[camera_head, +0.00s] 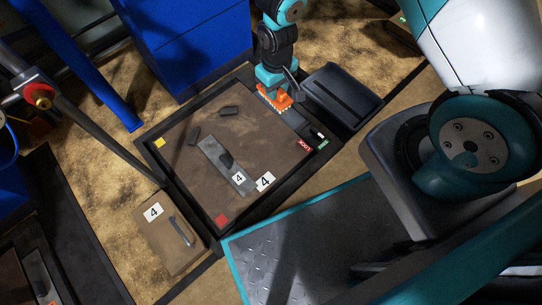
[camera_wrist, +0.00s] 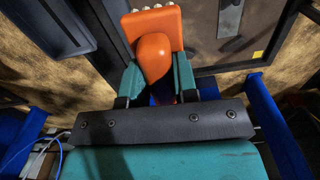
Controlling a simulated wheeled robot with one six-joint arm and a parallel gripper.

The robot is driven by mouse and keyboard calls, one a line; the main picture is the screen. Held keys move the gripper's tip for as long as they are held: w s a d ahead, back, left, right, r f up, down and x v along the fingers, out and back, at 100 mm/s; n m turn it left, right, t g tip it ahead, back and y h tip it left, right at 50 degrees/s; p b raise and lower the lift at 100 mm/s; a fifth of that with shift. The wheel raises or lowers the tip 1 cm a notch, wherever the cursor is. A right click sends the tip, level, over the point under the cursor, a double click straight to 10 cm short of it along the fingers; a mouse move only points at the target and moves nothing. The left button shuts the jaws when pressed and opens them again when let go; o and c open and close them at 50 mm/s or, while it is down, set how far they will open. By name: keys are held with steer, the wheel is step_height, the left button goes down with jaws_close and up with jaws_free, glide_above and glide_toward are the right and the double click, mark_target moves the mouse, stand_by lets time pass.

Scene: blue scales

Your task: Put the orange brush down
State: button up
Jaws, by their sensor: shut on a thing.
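The orange brush (camera_head: 273,97) is in my gripper, over the far right corner of the dark-framed platform in the head view. In the wrist view the brush (camera_wrist: 152,52) shows a rounded orange handle and a flat orange block with a pale edge at its far side. My gripper (camera_wrist: 157,88) has its teal fingers on either side of the handle, shut on it. In the head view my gripper (camera_head: 272,84) reaches down from the top. Whether the brush touches the surface below cannot be told.
A black bin (camera_head: 343,95) stands right of the brush. A blue cabinet (camera_head: 185,40) stands behind.

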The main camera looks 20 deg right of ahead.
steer(key=shift+n, duration=0.3)
steer(key=shift+s+a+f+b, duration=0.25)
steer(key=shift+f+b, duration=2.05)
steer(key=shift+f, duration=2.25)
steer(key=shift+s+a+f+b, duration=0.1)
steer(key=shift+a+f+b, duration=0.15)
steer(key=shift+f+b, duration=3.2)
steer(key=shift+s+a+f+b, duration=0.25)
steer(key=shift+f+b, duration=0.85)
steer(key=shift+f, duration=4.6)
steer(key=shift+f, duration=0.2)
steer(key=o, duration=0.9)
steer(key=shift+r, duration=0.1)
